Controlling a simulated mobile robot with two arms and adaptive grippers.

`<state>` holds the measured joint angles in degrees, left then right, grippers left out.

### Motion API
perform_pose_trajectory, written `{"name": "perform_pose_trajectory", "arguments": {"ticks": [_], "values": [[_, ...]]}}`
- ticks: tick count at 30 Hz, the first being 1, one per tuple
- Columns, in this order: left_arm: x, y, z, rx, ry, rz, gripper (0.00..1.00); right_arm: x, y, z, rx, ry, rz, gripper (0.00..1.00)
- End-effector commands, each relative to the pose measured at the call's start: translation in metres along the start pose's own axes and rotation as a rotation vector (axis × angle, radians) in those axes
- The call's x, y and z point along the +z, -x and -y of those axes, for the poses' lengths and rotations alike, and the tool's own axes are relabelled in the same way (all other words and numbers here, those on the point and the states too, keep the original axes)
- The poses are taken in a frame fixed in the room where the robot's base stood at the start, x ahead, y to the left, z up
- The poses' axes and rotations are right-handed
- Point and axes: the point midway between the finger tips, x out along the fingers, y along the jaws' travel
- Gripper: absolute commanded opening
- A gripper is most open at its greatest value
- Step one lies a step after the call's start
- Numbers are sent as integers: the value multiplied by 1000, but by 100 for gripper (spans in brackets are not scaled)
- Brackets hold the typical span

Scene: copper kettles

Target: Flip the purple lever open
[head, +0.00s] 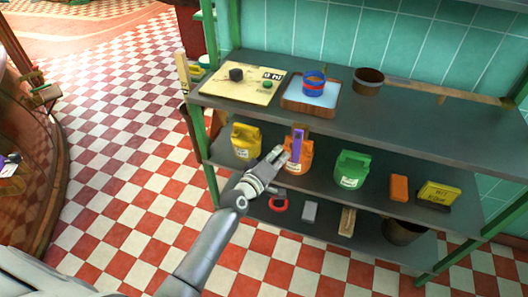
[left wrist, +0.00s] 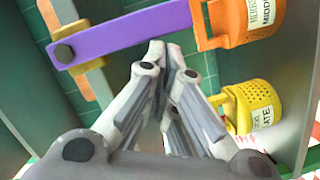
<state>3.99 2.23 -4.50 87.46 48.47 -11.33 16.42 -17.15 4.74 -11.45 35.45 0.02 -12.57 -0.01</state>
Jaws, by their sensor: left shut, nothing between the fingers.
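The purple lever (head: 298,143) stands upright in the head view, in front of the orange canister (head: 305,158) on the middle shelf. In the left wrist view the lever (left wrist: 130,34) runs across the top, from a dark round pivot (left wrist: 64,53) on a light post to the orange canister (left wrist: 245,22). My left gripper (head: 280,154) is shut and empty, just left of the lever. In the left wrist view its fingertips (left wrist: 164,47) overlap the lever's lower edge; I cannot tell whether they touch. My right gripper is not in view.
A yellow canister (head: 246,140) stands left of the lever and a green one (head: 351,169) to its right. The upper shelf (head: 420,115) overhangs. The bottom shelf holds a red ring-shaped thing (head: 279,204) and a grey block (head: 309,211). The checkered floor at left is open.

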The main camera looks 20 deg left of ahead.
Motion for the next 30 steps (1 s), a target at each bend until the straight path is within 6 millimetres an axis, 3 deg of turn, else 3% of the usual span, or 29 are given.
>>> {"name": "perform_pose_trajectory", "arguments": {"ticks": [16,22,30], "values": [[-1,91,1,-2,-3,-2,0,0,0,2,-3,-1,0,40],[-2,107,1,-1,-2,-2,0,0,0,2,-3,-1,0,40],[-2,110,0,0,-1,-3,0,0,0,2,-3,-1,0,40]]}}
